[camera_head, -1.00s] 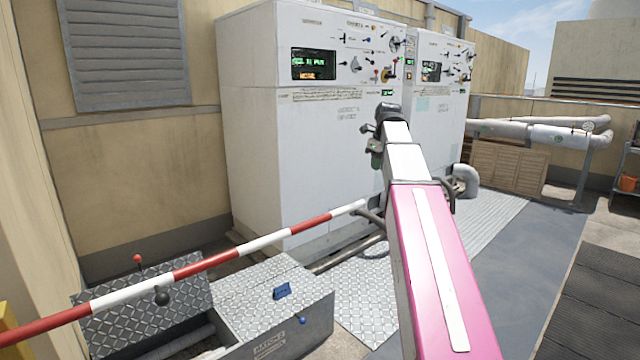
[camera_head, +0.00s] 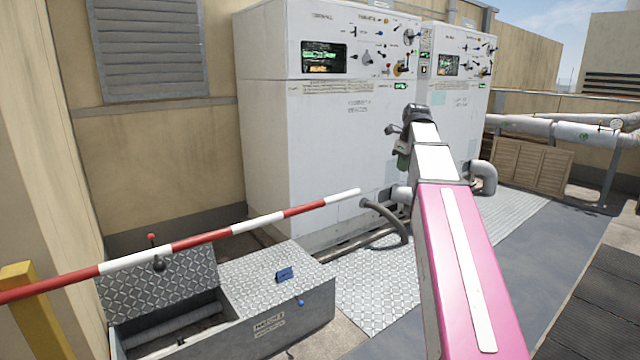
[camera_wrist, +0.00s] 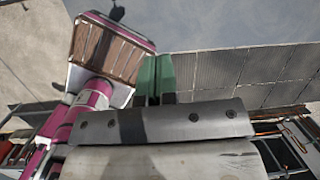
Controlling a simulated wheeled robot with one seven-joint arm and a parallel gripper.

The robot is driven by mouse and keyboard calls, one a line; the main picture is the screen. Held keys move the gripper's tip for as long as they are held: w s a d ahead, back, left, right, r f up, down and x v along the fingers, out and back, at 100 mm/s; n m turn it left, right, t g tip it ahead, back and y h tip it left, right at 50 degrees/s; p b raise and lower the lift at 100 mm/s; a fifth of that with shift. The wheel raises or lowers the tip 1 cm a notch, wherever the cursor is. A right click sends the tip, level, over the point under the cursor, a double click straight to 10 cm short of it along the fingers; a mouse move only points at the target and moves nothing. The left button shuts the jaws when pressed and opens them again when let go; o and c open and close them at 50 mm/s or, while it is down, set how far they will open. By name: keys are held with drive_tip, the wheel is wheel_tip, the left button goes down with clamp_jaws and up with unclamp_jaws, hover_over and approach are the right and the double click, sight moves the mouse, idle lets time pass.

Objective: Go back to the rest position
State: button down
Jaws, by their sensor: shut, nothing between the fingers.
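My pink and white arm reaches up the middle right of the head view. My gripper (camera_head: 402,153) is at its far end, in front of the white condenser cabinets, and looks small and partly hidden behind the wrist there. In the wrist view the green fingers of my gripper (camera_wrist: 154,78) lie side by side, closed together. Nothing is held between them. Below the fingers in that view are paving and grey slatted matting.
Two white control cabinets (camera_head: 330,130) stand behind my gripper. A red and white barrier pole (camera_head: 215,235) crosses the left, above a tread-plate hatch box (camera_head: 270,305). Pipes (camera_head: 560,130) run at the right. The grey walkway (camera_head: 520,250) at right is clear.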

drive_tip(key=s+a+f+n, duration=0.3)
drive_tip(key=s+f+n, duration=0.4)
drive_tip(key=f, duration=0.7)
drive_tip(key=s+a+f+n+g, duration=0.1)
drive_tip(key=s+a+f+n, duration=0.2)
drive_tip(key=s+f+n, duration=0.4)
drive_tip(key=s+a+f+n+g+h, duration=0.1)
drive_tip(key=s+a+f+n, duration=0.2)
drive_tip(key=f, duration=1.9)
drive_tip(key=s+n, duration=0.5)
drive_tip(key=n, duration=0.5)
drive_tip(key=shift+f+n, duration=0.15)
drive_tip(key=shift+n, duration=0.15)
